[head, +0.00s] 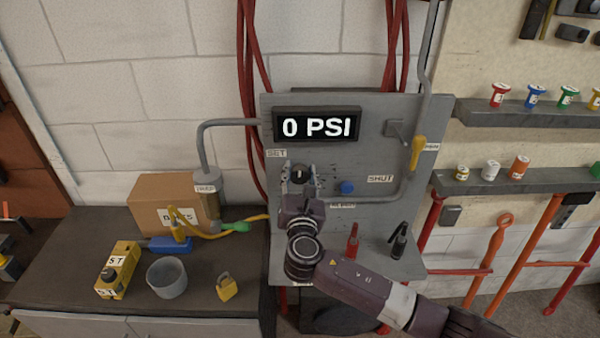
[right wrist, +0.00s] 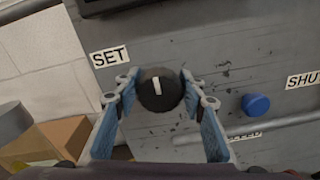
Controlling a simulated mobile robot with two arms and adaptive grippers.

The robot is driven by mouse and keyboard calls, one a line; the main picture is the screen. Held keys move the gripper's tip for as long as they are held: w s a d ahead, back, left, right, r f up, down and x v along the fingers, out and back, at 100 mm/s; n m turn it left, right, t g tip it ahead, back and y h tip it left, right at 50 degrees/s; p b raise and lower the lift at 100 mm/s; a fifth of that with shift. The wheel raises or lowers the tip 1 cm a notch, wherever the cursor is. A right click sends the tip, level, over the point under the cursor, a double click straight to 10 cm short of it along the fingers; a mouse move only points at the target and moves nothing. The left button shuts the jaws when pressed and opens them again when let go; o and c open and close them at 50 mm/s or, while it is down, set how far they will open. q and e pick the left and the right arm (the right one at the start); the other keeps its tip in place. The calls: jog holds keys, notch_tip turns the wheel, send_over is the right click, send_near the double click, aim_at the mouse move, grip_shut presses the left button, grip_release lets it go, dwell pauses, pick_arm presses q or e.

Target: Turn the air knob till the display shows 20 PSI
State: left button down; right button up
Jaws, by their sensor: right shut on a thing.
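The black air knob (right wrist: 158,92) sits on the grey panel (head: 387,240), beside the SET label (right wrist: 110,55). Its white mark points almost straight up in the right wrist view. In the head view the knob (head: 300,174) is partly framed by my right gripper (head: 301,180). The fingers of my right gripper (right wrist: 157,90) are closed on the knob from both sides. The display (head: 317,126) above it reads 0 PSI. My left gripper is not in view.
A blue button (head: 347,187) and a yellow lever (head: 417,152) by a SHUT label are right of the knob. A cardboard box (head: 152,198), yellow control box (head: 118,270), grey cup (head: 167,278) and padlock (head: 226,287) stand on the left bench. Shelves hold spools at right.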

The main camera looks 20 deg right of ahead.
jog(key=shift+c, duration=1)
jog(key=shift+f, duration=0.1)
jog(key=m+b, duration=0.3)
jog(key=m, duration=0.2)
jog(key=shift+d+f+b, duration=0.1)
jog(key=shift+f+b, duration=0.1)
jog(key=shift+b, duration=0.2)
jog(key=m+b, duration=0.2)
jog(key=m, duration=0.1)
jog(key=shift+m, duration=0.4)
jog(key=shift+d+m+b, duration=0.1)
jog(key=shift+m+b, duration=0.75)
jog(key=shift+m, duration=0.65)
